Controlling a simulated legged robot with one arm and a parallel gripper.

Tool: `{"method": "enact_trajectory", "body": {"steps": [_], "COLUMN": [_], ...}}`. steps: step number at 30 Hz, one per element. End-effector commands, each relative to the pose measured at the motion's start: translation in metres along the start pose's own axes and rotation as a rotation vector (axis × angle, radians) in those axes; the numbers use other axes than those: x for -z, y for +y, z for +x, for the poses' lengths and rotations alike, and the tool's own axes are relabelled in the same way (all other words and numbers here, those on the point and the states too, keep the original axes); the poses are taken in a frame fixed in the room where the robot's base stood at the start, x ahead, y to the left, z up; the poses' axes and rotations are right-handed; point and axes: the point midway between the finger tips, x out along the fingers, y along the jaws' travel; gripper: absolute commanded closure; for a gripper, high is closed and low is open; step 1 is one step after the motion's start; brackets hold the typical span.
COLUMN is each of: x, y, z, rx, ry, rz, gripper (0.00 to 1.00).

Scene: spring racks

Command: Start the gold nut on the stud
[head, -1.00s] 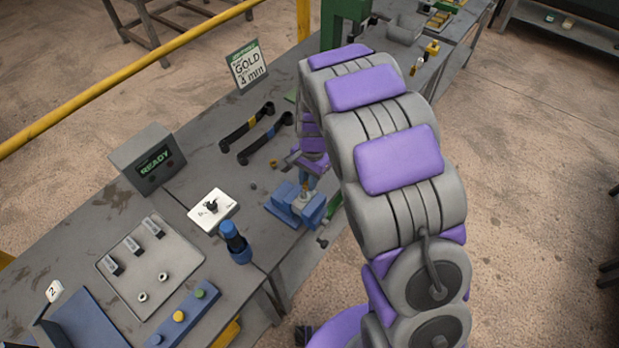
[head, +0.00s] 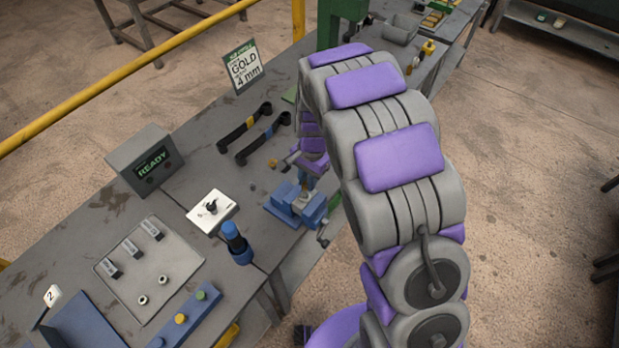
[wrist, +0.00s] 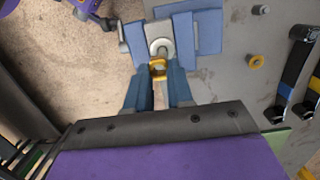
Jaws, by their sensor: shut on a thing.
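My gripper (wrist: 158,78) is shut on a gold nut (wrist: 158,64), which shows as a yellow ring between the blue fingertips in the wrist view. Just beyond the nut is a pale round part with a dark centre (wrist: 160,45), apparently the stud end, held in the blue vise (wrist: 180,30). Nut and stud look very close; I cannot tell whether they touch or are in line. In the head view my gripper (head: 308,182) is low over the blue vise (head: 284,204), and my arm hides part of it; the nut cannot be made out there.
Another gold nut (wrist: 256,61) lies on the bench, with a grey nut (wrist: 261,10) nearby. Two dark wrenches (head: 262,145), one yellow-banded and one blue-banded, lie behind the vise. A white block (head: 212,210) and a blue bottle (head: 236,243) stand left.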

Motion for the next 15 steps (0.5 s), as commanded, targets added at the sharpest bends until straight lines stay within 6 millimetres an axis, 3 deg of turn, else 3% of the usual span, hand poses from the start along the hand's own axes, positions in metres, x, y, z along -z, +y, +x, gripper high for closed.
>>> {"method": "enact_trajectory", "body": {"steps": [15], "x": [-0.0048], "y": [-0.0059], "z": [0.0003], "rx": [-0.005], "ry": [0.003], "rz": [0.000], "gripper": [0.97]}}
